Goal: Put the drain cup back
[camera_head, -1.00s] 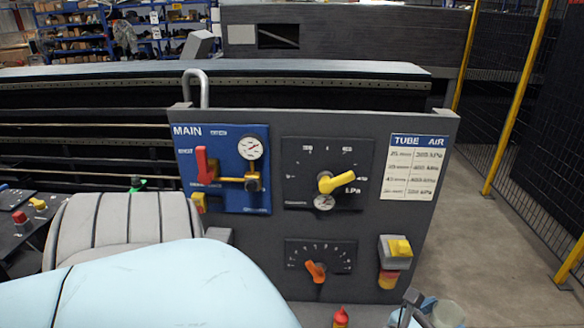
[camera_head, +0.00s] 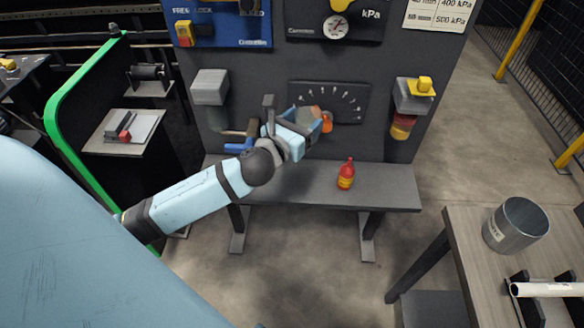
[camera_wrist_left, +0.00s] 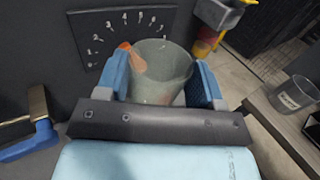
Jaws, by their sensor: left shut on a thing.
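My left gripper (camera_head: 302,122) comes in from the left in front of the panel. In the left wrist view its blue fingers (camera_wrist_left: 162,82) are shut on a grey-green, see-through cup (camera_wrist_left: 163,68), open end up and slightly tilted. In the head view the fingers mostly hide this cup. An orange knob (camera_head: 326,122) stands close by and partly shows past the cup. A grey housing (camera_head: 210,87) is on the panel left of the gripper, with a dull cylindrical part below it and a blue-handled valve (camera_head: 240,147) beside it. My right gripper is not in view.
A grey bench (camera_head: 300,185) below the panel carries a red bottle (camera_head: 346,174). A yellow-topped unit (camera_head: 412,95) hangs on the panel's right. A table (camera_head: 465,235) at right holds a metal bucket (camera_head: 515,226) and a white tube (camera_head: 550,290). A green-edged frame (camera_head: 62,105) stands left.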

